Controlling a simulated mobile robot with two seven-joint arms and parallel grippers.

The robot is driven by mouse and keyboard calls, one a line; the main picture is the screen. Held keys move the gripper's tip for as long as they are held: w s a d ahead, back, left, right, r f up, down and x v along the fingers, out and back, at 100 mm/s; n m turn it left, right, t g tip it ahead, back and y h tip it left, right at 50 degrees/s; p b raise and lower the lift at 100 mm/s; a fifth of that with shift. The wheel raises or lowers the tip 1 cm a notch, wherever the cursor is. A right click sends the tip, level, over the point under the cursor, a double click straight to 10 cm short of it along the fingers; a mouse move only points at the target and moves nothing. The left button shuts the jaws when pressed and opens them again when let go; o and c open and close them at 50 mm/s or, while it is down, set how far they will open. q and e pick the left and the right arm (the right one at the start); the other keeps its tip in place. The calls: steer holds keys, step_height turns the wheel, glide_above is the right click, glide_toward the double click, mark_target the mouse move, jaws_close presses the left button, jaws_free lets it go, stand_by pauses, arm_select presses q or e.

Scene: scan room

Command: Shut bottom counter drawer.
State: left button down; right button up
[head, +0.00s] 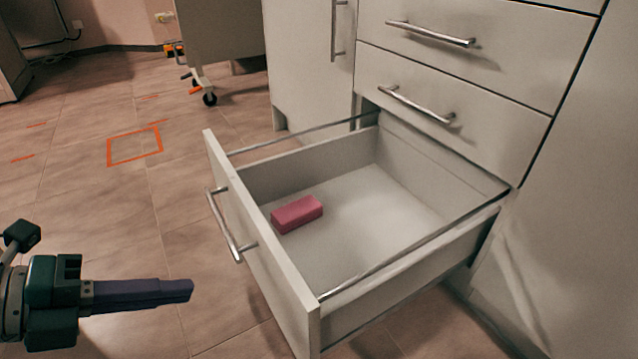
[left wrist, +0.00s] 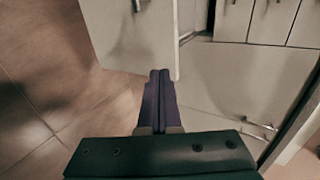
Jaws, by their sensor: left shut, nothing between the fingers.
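The bottom counter drawer (head: 262,250) is pulled far out of the white counter in the head view. Its front panel carries a silver bar handle (head: 228,224). A pink block (head: 297,214) lies inside on the drawer floor. My left gripper (head: 190,290) is shut and empty, left of the drawer front and apart from it in the head view. In the left wrist view its closed fingers (left wrist: 160,75) point toward the lower edge of a pale panel (left wrist: 125,40) with a handle, which looks like the drawer front. My right gripper is not in view.
Two closed drawers with bar handles (head: 415,102) are above the open one. A wheeled white cart (head: 215,50) stands at the back. An orange square (head: 135,146) is marked on the tiled floor. The floor left of the drawer is clear.

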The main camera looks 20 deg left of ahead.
mark_target(279, 268)
arm_select(q)
steer(key=b+x, duration=0.1)
steer(key=x, duration=0.2)
steer(key=b+x, duration=0.1)
steer(key=x, duration=0.2)
steer(key=r+b+x, duration=0.1)
steer(key=b+x, duration=0.1)
steer(key=x, duration=0.1)
steer(key=shift+w+d, duration=0.2)
steer(key=shift+w, duration=0.3)
steer(key=shift+w+d+r, duration=0.1)
steer(key=shift+w+d, duration=0.3)
steer(key=shift+w, duration=0.15)
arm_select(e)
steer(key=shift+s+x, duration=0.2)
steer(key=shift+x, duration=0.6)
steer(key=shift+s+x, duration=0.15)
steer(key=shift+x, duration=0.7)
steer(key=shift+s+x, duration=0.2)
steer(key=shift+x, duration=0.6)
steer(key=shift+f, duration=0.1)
